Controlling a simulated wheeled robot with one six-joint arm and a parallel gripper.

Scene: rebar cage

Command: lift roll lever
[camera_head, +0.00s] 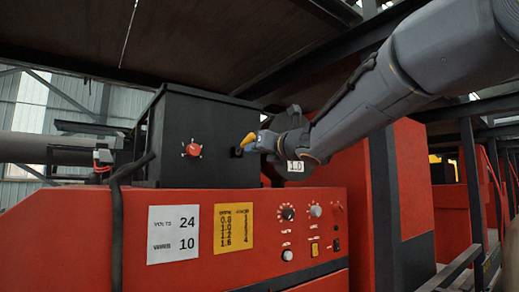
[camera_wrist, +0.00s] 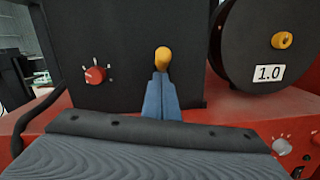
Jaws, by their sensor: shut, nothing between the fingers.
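The roll lever (camera_head: 249,139) shows as a short yellow handle at the right side of the black box (camera_head: 170,140). In the wrist view the yellow lever (camera_wrist: 162,57) stands in front of the box face, straight beyond my fingertips. My gripper (camera_head: 262,143) reaches in from the upper right, close beside the lever. In the wrist view my blue-grey gripper fingers (camera_wrist: 160,80) are together, with their tips just below the yellow handle. I cannot tell whether they touch it. The lever's lower part is hidden behind the fingers.
A red knob (camera_head: 192,149) sits on the box. A black spool (camera_wrist: 236,52) with a yellow hub and a "1.0" label stands to the right. The red cabinet (camera_head: 90,215) below carries labels, knobs and switches. Dark beams hang overhead.

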